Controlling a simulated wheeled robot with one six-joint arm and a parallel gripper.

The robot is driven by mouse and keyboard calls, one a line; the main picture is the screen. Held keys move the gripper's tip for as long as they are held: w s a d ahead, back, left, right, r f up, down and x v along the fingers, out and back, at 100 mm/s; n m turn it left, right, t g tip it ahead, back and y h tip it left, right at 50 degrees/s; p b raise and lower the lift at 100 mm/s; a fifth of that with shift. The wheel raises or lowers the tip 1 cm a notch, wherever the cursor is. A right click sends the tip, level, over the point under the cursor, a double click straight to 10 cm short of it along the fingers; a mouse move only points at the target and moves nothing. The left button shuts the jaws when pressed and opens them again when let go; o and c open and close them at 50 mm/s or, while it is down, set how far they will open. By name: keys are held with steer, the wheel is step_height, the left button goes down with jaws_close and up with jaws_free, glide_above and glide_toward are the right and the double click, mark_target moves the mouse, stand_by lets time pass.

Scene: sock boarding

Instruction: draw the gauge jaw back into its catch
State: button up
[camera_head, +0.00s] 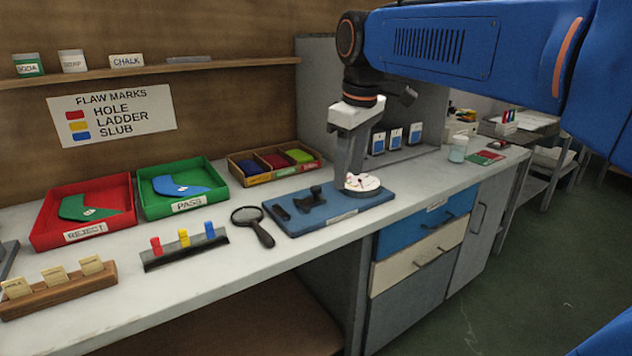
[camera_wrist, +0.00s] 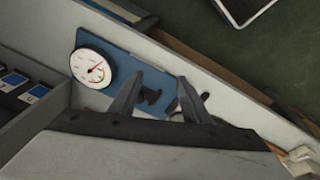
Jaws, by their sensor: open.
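The gauge stands on a blue base plate (camera_head: 375,199) near the bench's front edge. Its round white dial (camera_head: 362,183) is at the plate's right end; the dial also shows in the wrist view (camera_wrist: 92,69). A dark jaw piece (camera_head: 309,199) with an upright knob sits left of the dial, and a second dark block (camera_head: 281,213) lies at the left end. My gripper (camera_head: 346,182) points down over the plate beside the dial. In the wrist view my gripper (camera_wrist: 160,77) is open, its fingers above the plate with the dark knob (camera_wrist: 151,95) appearing between them. I cannot tell if they touch it.
A magnifying glass (camera_head: 252,222) lies left of the plate. A rack of coloured tabs (camera_head: 186,252), a red reject tray (camera_head: 40,236) and a green pass tray (camera_head: 150,207) stand further left. A box of coloured pieces (camera_head: 245,178) is behind. A grey panel (camera_head: 316,90) rises at the back.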

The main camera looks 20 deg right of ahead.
mark_target(316, 187)
steer(key=w+a+r+n+g, duration=0.25)
steer(key=w+r+n, duration=0.4)
steer(key=w, duration=0.75)
steer(key=shift+m+t, duration=0.25)
steer(key=shift+m, duration=0.5)
steer(key=f, duration=1.5)
steer(key=shift+s+a+f, duration=0.2)
steer(key=shift+s, duration=0.05)
